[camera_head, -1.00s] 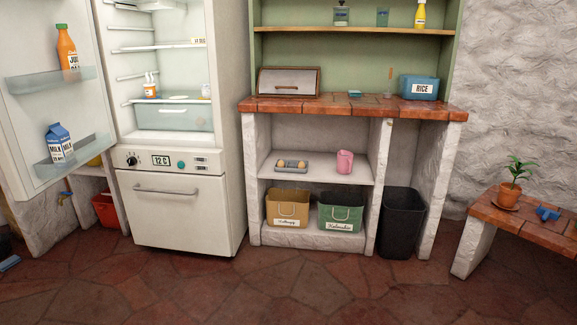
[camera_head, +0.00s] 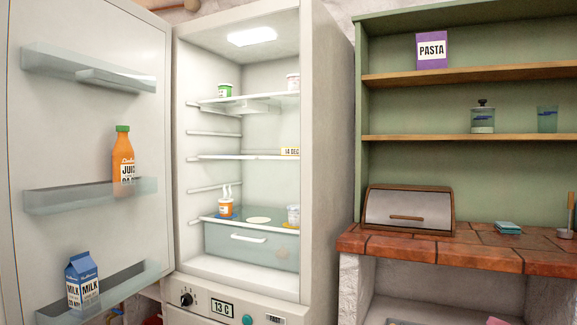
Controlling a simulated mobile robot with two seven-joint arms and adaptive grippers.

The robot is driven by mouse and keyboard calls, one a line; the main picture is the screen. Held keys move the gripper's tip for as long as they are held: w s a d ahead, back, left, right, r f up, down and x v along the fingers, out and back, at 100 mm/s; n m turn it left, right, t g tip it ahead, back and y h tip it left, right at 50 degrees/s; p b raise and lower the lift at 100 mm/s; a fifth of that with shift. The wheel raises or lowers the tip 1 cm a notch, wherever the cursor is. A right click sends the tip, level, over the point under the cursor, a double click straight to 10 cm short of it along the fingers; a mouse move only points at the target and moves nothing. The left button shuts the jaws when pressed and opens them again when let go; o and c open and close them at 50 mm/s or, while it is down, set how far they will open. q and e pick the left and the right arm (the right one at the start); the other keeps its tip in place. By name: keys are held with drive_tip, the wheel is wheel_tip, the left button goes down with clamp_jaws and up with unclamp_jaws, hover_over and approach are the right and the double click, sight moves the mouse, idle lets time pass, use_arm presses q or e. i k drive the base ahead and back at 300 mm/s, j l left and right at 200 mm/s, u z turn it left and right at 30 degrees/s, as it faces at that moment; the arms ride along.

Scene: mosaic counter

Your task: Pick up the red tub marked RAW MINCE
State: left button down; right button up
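No label reading RAW MINCE is legible in the head view. An orange and white tub (camera_head: 226,209) stands on the lower shelf above the drawer. A green and white tub (camera_head: 225,90) is on the upper shelf, and a whitish tub (camera_head: 293,215) is at the lower right. Neither of my grippers is in view.
The fridge door (camera_head: 95,120) stands wide open at left, holding a juice bottle (camera_head: 123,160) and a milk carton (camera_head: 82,280). The fridge wall (camera_head: 330,150) bounds the right. A brick counter (camera_head: 450,250) with a bread box (camera_head: 408,209) is beyond it.

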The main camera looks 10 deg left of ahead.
sight(293, 78)
drive_tip(key=i+j, duration=0.8)
drive_tip(key=j, duration=0.2)
